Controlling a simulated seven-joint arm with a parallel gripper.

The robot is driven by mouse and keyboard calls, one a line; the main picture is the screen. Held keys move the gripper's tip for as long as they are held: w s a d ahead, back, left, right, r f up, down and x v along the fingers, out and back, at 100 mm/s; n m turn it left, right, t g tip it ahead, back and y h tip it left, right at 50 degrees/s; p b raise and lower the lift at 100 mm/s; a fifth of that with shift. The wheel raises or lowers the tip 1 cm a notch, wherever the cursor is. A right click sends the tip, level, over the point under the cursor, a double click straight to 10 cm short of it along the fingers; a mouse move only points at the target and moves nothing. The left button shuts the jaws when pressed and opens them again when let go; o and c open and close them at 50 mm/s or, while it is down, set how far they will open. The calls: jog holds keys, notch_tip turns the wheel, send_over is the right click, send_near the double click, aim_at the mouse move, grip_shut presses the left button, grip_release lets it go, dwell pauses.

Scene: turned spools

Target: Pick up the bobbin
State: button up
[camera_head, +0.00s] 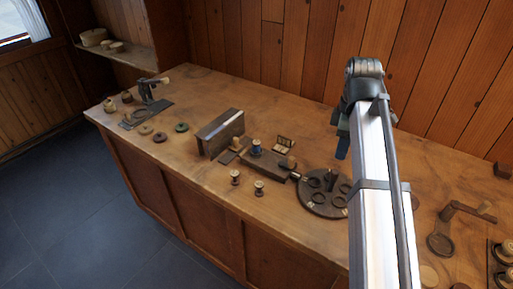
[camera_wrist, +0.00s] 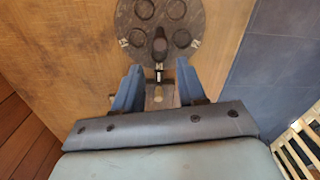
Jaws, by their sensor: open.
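Several spool-like pieces stand on the bench, and I cannot tell which one is the bobbin. Two small upright spools, a left one (camera_head: 235,177) and a right one (camera_head: 259,188), stand near the front edge in the head view. A spool with a blue winding (camera_head: 256,146) stands by a dark block (camera_head: 268,165) behind them. My gripper (camera_wrist: 158,67) is open, its two blue fingers apart, pointing toward the bench. In the head view my gripper (camera_head: 342,147) hangs above the bench, right of these spools. Small pale parts (camera_wrist: 158,94) show between the fingers, too partly hidden to name.
A dark round plate (camera_wrist: 124,14) with several rings lies ahead of the fingers; it also shows in the head view (camera_head: 311,205). A wooden box (camera_head: 220,132) stands left of the block. A crank tool (camera_head: 440,243) lies at right. Bare bench (camera_head: 190,95) shows at the back left.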

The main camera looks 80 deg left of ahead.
jog(key=shift+o, duration=0.8)
jog(key=shift+s, duration=0.1)
jog(key=m+g+y, duration=0.1)
jog(key=m+y, duration=0.3)
jog(key=m, duration=0.4)
send_near(257, 143)
jog(key=x, duration=0.9)
jog(key=shift+a+f, duration=0.1)
jog(key=shift+f, duration=0.05)
jog(key=c, duration=0.9)
